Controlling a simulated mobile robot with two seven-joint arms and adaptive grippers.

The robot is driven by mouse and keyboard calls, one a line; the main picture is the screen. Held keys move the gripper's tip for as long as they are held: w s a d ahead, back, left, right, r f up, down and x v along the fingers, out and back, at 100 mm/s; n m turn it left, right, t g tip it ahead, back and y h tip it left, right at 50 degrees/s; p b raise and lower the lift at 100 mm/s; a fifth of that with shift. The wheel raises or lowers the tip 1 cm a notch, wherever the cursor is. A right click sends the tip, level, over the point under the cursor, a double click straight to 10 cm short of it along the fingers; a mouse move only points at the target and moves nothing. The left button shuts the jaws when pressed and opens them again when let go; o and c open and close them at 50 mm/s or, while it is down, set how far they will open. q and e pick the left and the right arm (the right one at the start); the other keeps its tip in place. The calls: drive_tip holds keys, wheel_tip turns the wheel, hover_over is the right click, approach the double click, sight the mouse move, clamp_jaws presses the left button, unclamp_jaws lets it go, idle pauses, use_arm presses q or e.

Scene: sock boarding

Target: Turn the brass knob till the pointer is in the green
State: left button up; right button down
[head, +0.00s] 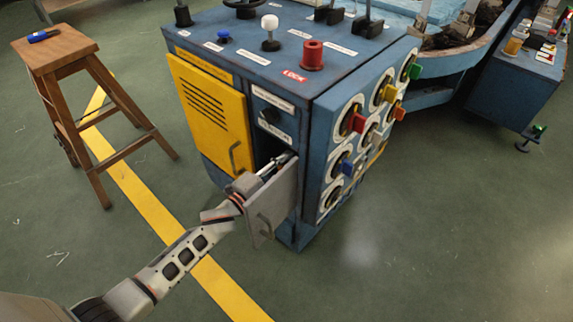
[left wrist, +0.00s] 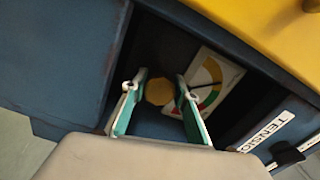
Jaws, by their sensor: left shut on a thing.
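The brass knob (left wrist: 159,92) sits inside a dark recess in the blue cabinet. In the left wrist view, the two green-padded fingers of my left gripper (left wrist: 160,82) are on either side of it, shut on it. A white gauge (left wrist: 190,102) with yellow, red and green bands is just right of the knob. In the head view my left gripper (head: 283,162) reaches into the opening, and the knob and gauge are hidden. My right gripper is not in view.
A grey door (head: 273,208) stands open beside my left arm. A yellow door (head: 208,110) is left of the opening. Coloured knobs cover the cabinet's right side. A red knob (head: 312,54) is on top. A wooden stool (head: 60,50) stands left; the floor in front is clear.

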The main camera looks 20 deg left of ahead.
use_arm(q)
drive_tip(key=m, duration=0.2)
drive_tip(key=m+b, duration=0.1)
drive_tip(key=shift+s+f+m, duration=0.1)
drive_tip(key=shift+f+m, duration=0.2)
drive_tip(key=shift+m, duration=0.1)
drive_tip(key=m+b, duration=0.1)
drive_tip(key=m, duration=0.1)
drive_tip(key=shift+m, duration=0.3)
drive_tip(key=m+b, duration=0.1)
drive_tip(key=m, duration=0.2)
drive_tip(key=shift+r+m+b, duration=0.2)
drive_tip(key=shift+m+b, duration=0.3)
drive_tip(key=shift+m, duration=0.3)
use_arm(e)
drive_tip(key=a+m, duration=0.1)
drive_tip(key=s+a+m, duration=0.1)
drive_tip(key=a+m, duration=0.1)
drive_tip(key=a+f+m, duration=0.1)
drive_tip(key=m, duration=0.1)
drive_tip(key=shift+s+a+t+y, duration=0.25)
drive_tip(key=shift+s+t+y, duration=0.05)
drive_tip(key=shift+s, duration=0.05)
use_arm(q)
drive_tip(key=shift+r+m, duration=0.1)
drive_tip(key=shift+m, duration=0.2)
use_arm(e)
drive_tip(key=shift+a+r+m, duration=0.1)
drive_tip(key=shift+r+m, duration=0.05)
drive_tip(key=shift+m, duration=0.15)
